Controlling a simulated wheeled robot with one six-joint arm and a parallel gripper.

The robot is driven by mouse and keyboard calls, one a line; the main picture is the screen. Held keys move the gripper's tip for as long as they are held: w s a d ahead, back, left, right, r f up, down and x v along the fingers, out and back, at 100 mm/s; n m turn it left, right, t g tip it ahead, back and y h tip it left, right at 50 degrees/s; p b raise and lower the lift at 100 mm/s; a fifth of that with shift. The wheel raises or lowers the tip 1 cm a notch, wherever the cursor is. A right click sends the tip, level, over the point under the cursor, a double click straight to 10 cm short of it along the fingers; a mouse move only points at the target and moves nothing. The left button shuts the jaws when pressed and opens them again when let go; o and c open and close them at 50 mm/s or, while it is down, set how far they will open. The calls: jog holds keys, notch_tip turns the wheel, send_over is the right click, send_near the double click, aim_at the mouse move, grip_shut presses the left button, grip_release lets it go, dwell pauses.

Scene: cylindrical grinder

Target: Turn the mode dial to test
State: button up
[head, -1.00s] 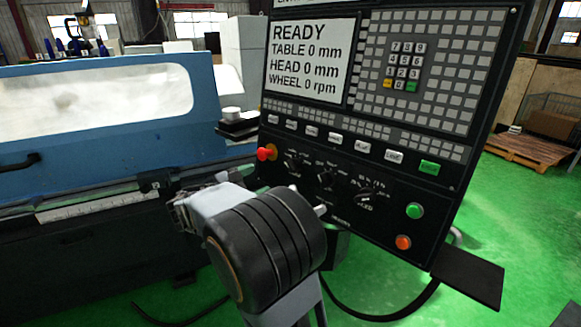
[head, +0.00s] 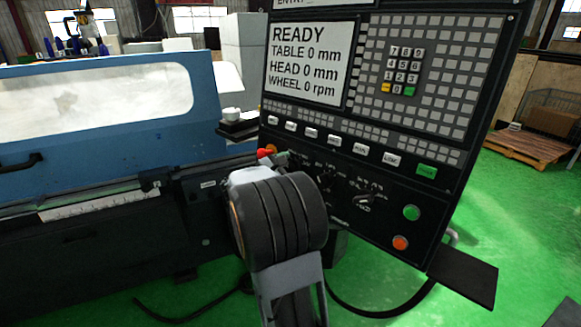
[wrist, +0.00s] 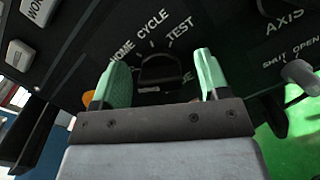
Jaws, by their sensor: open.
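The mode dial (wrist: 160,70) is a dark knob on the black panel in the wrist view. The labels HOME, CYCLE and TEST are printed around its upper side; a further label at its lower right is partly covered. I cannot make out where its pointer stands. My gripper (wrist: 162,60) is open, with one green finger to the left of the dial and one to the right. I cannot tell whether either finger touches it. In the head view, my wrist and gripper (head: 281,158) reach the panel's lower left and hide most of the dial.
The control panel (head: 440,140) shows READY on its screen (head: 311,62). A red emergency stop (head: 266,152) sits close to my gripper. Other dials, including the axis dial (head: 366,198), lie to the right, with green (head: 411,213) and orange (head: 400,243) buttons beyond.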

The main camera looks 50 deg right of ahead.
jog(key=c, duration=0.9)
jog(key=shift+f, duration=0.1)
